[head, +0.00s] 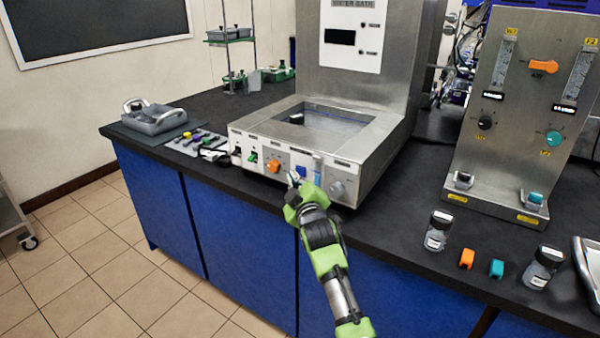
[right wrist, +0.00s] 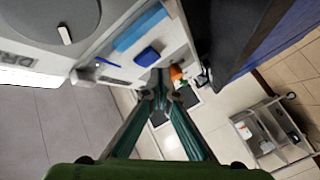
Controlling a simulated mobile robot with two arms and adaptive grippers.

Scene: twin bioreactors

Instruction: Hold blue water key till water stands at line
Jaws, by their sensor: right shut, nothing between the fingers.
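The steel water bath (head: 240,135) has a front panel with a blue water key (head: 300,172), which also shows in the right wrist view (right wrist: 147,57). Beside the key is a blue upright level strip (head: 317,170), seen in the right wrist view as a light blue band (right wrist: 140,28). The water height against a line is too small to read. My right gripper (head: 293,181) is shut and empty, its fingertips (right wrist: 160,88) close to the blue key. I cannot tell whether they touch it. My left gripper is not in view.
An orange knob (head: 273,166) sits left of the key and a grey dial (head: 337,190) to its right. Pens and small items (head: 195,142) lie left of the bath. Jars (head: 438,231) and small coloured blocks (head: 466,258) stand on the counter at right.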

